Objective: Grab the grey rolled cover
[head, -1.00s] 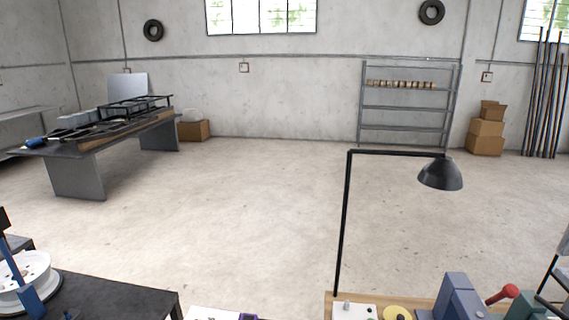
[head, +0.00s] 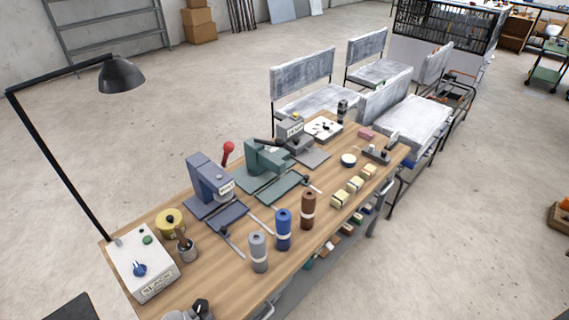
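The grey rolled cover (head: 259,252) stands upright near the front edge of the wooden workbench (head: 200,278), with a pale band around it. A blue roll (head: 284,230) and a brown roll (head: 308,210) stand in a row to its right, apart from it. Neither of my grippers shows clearly in the head view, and nothing is holding the grey roll.
Blue (head: 208,180) and green (head: 265,162) bench machines stand behind the rolls, with their levers close by. A white control box (head: 145,270) and a black lamp (head: 122,76) are at the left end. Padded seats (head: 305,100) stand beyond the bench. Open floor lies at right.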

